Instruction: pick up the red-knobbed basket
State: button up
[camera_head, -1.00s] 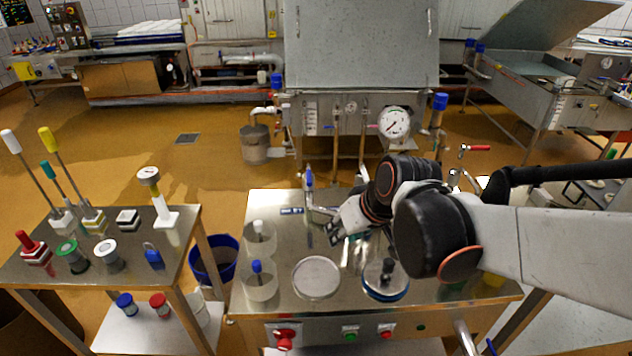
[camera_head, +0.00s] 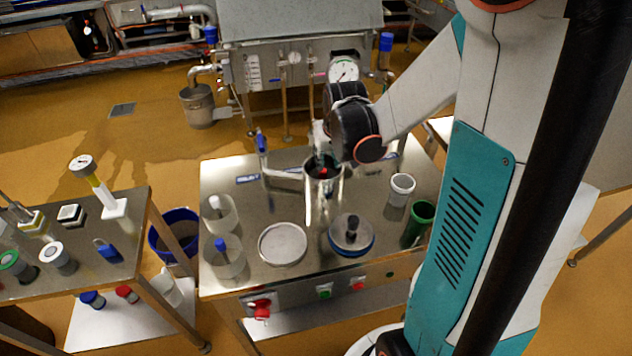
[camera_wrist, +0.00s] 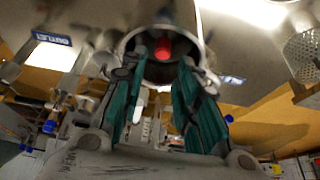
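The red knob (camera_wrist: 163,47) shows inside a round metal vessel (camera_wrist: 190,28) in the wrist view; the basket body below the knob is hidden. In the head view the metal vessel (camera_head: 323,188) stands on the steel table behind the round lids, with a small bit of red at its mouth. My gripper (camera_wrist: 163,62) has its two teal fingers apart, one on each side of the knob, pointing at the vessel's mouth. No contact with the knob shows. In the head view my gripper (camera_head: 322,158) is right above the vessel, partly hidden by my wrist.
On the steel table (camera_head: 300,274) are a pale round lid (camera_head: 282,244), a blue-rimmed lid with a dark knob (camera_head: 351,238), two clear cups with white (camera_head: 217,212) and blue (camera_head: 226,258) knobs, a white cup (camera_head: 402,188) and a green cylinder (camera_head: 418,222). A lever with a blue handle (camera_head: 262,143) stands near the vessel.

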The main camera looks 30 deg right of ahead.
aim_at(323, 171)
jog(key=b+x, duration=0.3)
jog(key=x, duration=0.6)
jog(key=shift+w+a+f, duration=0.1)
jog(key=shift+a, duration=0.05)
jog(key=shift+c, duration=0.6)
grip_shut()
